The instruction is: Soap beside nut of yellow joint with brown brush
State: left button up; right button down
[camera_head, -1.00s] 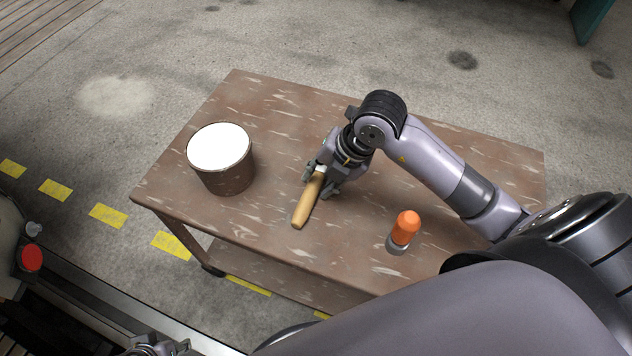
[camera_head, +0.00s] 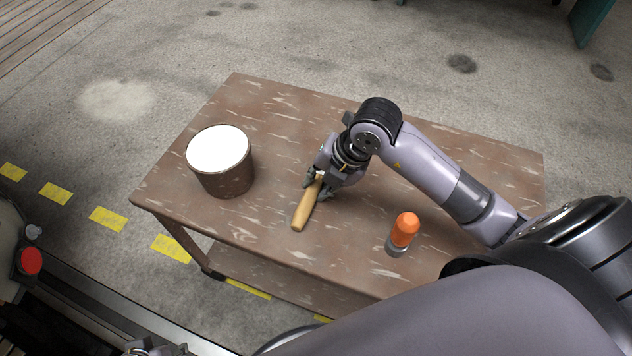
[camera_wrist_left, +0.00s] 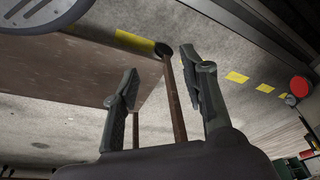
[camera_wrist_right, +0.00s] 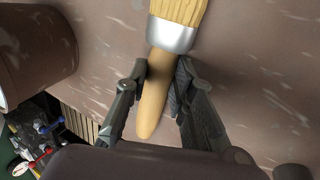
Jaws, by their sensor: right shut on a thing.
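The brush lies on or just above the brown table, and its tan wooden handle (camera_head: 303,209) points toward me. My right gripper (camera_head: 318,187) is shut on the brush. The right wrist view shows the metal ferrule (camera_wrist_right: 172,34) and tan bristles (camera_wrist_right: 182,8) beyond the fingers, with the handle between them. A brown bucket (camera_head: 226,180) with a white filling, perhaps soap, stands left of the gripper. My left gripper (camera_wrist_left: 158,88) is open and empty, off the table's side. No yellow joint or nut shows.
The brown table (camera_head: 265,110) has free room at its back and between bucket and gripper. An orange-topped item with a grey base (camera_head: 404,232) stands upright at the front right. A red button (camera_head: 31,261) is at the far left.

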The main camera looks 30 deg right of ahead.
jog(key=shift+a+f, duration=0.15)
jog(key=shift+f, duration=0.05)
jog(key=shift+w+r, duration=0.1)
jog(key=shift+r, duration=0.25)
notch_tip(320, 180, up, 10)
jog(key=f+p, duration=0.1)
jog(key=p, duration=0.2)
notch_tip(320, 180, up, 10)
jog(key=p, duration=0.3)
send_over(317, 184)
pick_arm(q)
notch_tip(317, 184, down, 19)
jog(key=s+g, duration=0.1)
jog(key=s, duration=0.1)
jog(key=shift+s, duration=0.25)
pick_arm(e)
jog(key=shift+r, duration=0.25)
pick_arm(q)
jog(key=shift+a, duration=0.1)
pick_arm(e)
jog(key=c, duration=1.9)
grip_release()
grip_shut()
